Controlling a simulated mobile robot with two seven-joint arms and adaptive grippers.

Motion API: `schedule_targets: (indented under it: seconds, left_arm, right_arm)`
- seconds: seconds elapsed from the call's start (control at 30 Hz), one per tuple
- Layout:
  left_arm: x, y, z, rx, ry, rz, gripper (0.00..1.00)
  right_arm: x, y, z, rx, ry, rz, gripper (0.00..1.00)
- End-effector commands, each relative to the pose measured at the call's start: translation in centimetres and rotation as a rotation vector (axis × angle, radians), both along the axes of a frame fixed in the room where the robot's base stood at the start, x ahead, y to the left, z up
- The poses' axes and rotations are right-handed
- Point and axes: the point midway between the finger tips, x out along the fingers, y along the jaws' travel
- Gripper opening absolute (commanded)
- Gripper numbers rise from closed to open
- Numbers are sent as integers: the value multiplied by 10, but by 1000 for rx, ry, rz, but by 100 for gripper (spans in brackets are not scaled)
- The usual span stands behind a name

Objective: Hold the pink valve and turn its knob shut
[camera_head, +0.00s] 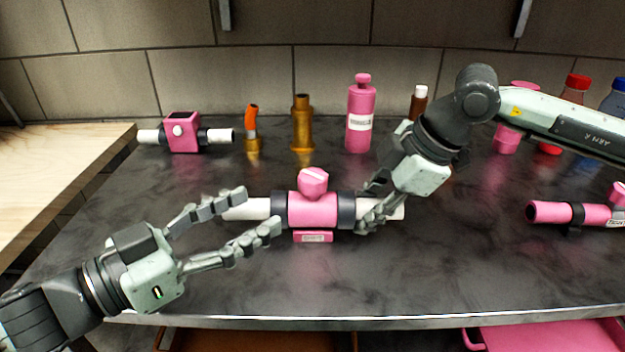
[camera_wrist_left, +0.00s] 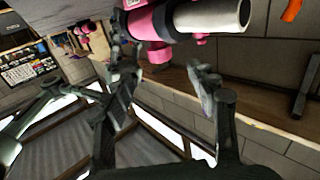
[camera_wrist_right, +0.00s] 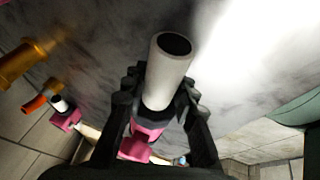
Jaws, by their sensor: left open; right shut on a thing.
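The pink valve (camera_head: 313,209) lies in the middle of the dark counter, with dark collars and a white pipe end on each side. Its pink knob (camera_head: 313,182) stands on top. My right gripper (camera_head: 372,209) is shut on the valve's right end, and in the right wrist view (camera_wrist_right: 157,108) its fingers are on both sides of the white pipe (camera_wrist_right: 168,75). My left gripper (camera_head: 262,208) is open and empty, its fingers around the left white pipe end (camera_head: 247,209) without clear contact. The left wrist view shows the pipe (camera_wrist_left: 215,15) beyond the open fingers (camera_wrist_left: 165,85).
Behind stand a pink box-shaped valve (camera_head: 182,132), an orange-tipped fitting (camera_head: 252,130), a brass fitting (camera_head: 302,125) and a pink bottle (camera_head: 361,115). Another pink pipe piece (camera_head: 568,212) lies at the right. The counter's front strip is clear.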

Motion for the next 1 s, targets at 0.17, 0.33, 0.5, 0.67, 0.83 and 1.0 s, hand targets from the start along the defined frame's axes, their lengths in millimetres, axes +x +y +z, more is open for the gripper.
schedule_targets:
  seconds: [0.17,0.33,0.5,0.67,0.83,1.0]
  left_arm:
    - [11,-11,2,-4,-6,-1,58]
    - [23,-25,3,-5,-6,-2,58]
    - [37,-43,3,-1,-6,-5,58]
    - [54,-61,2,-4,-5,-5,58]
    - [68,-78,2,-3,-3,-5,58]
    - [75,-85,1,0,-1,-4,58]
  right_arm:
    - [0,0,1,1,-2,0,0]
    - [0,0,1,1,-2,0,0]
    - [0,0,1,1,-2,0,0]
    - [0,0,1,1,-2,0,0]
    - [0,0,1,1,-2,0,0]
    - [0,0,1,1,-1,0,0]
